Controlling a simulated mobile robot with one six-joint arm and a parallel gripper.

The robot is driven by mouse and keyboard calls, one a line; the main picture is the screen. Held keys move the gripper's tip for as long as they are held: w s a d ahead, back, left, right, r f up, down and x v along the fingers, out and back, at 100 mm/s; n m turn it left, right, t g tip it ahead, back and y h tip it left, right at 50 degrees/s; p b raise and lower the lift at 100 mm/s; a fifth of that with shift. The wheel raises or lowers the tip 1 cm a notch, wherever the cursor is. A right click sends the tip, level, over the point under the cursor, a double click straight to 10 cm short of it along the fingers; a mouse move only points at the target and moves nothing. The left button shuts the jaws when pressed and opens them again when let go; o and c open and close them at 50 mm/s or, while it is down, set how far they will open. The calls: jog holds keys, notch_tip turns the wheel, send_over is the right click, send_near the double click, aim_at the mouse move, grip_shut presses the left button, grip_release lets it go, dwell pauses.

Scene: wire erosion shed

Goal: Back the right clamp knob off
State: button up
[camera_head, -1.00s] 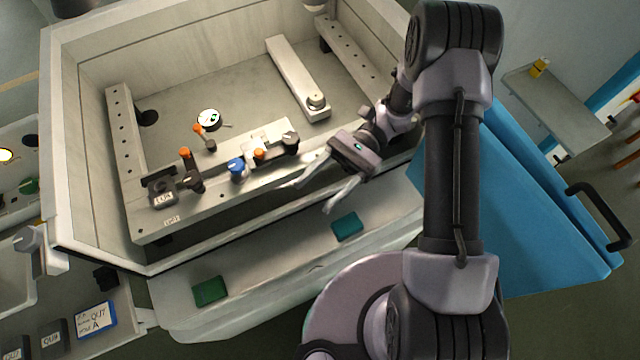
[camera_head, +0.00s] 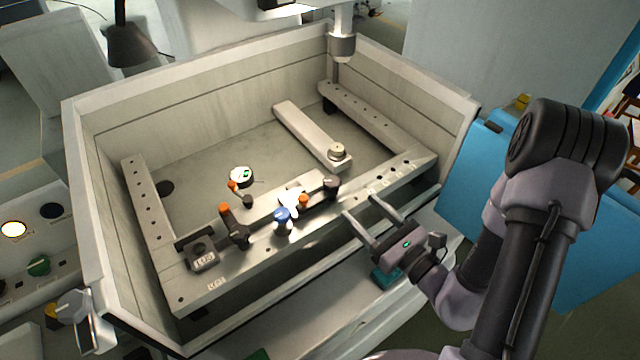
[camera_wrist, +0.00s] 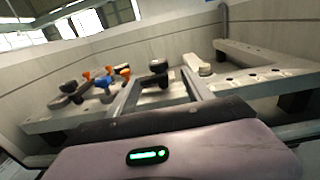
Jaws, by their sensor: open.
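The right clamp knob is a black knob (camera_head: 331,185) at the right end of the clamped row on the tank's front rail (camera_head: 345,222). It also shows in the wrist view as a dark knob (camera_wrist: 158,67), seen between my two fingers. My gripper (camera_head: 359,204) is open and empty. Its fingertips lie to the right of the black knob and in front of it, apart from it. A blue knob (camera_head: 282,216) and an orange piece (camera_head: 303,202) sit just left of the black knob. A second dark clamp knob (camera_head: 240,236) stands further left.
A round dial gauge (camera_head: 241,176) stands behind the rail. A long bar (camera_head: 305,132) with a pale round knob (camera_head: 337,151) lies further back. The tank walls (camera_head: 285,80) enclose the work. A blue cart (camera_head: 462,195) is at the right.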

aim_at(332, 184)
jog(key=x, duration=1.4)
jog(key=shift+s+a, duration=0.1)
jog(key=shift+a, duration=0.05)
grip_shut()
